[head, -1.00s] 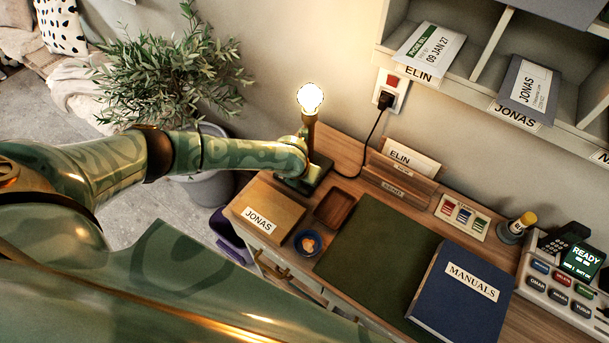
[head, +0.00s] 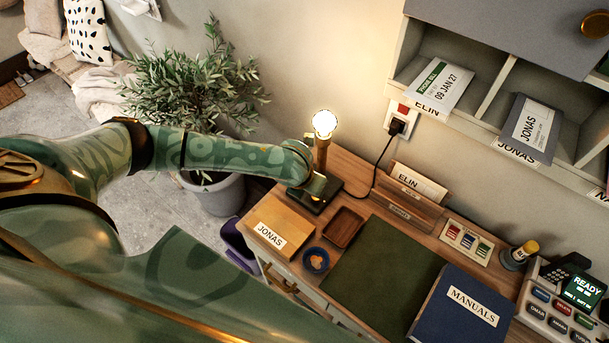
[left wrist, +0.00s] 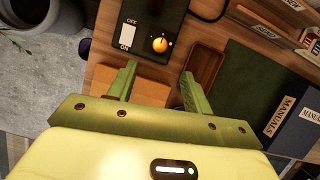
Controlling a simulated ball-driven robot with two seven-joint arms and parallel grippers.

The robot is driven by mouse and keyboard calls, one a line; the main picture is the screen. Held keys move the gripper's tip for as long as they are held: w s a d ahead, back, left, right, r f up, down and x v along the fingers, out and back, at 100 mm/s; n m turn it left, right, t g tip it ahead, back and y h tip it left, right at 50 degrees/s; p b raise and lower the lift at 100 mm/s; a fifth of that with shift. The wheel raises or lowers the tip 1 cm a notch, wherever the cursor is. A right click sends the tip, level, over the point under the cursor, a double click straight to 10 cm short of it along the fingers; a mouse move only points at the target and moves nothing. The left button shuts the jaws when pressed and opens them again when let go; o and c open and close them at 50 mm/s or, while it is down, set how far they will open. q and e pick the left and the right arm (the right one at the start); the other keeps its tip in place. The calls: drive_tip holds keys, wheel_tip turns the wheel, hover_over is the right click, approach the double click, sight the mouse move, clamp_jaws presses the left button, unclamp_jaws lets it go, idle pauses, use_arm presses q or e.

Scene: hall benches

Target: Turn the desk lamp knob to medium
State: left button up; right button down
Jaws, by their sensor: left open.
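The desk lamp (head: 321,155) stands at the back left of the desk, its bare bulb (head: 324,123) lit. Its dark base (left wrist: 148,14) fills the top middle of the left wrist view. On the base are an orange round knob (left wrist: 160,45) with small marks around it and a white OFF/ON switch (left wrist: 127,36). I cannot read the knob's setting. My left gripper (left wrist: 158,70) is open and empty, its fingertips just short of the knob and apart from it. In the head view my left arm reaches the lamp base and hides the knob. My right gripper is not in view.
A JONAS box (head: 273,225), a wooden tray (head: 343,227) and a blue bowl (head: 316,261) lie near the lamp. A green mat (head: 380,270), MANUALS binder (head: 465,305) and letter holder (head: 405,208) are farther right. A potted plant (head: 190,100) stands left of the desk.

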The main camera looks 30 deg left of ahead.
use_arm(q)
drive_tip(key=shift+p+v, duration=0.45)
drive_tip(key=shift+v, duration=1.95)
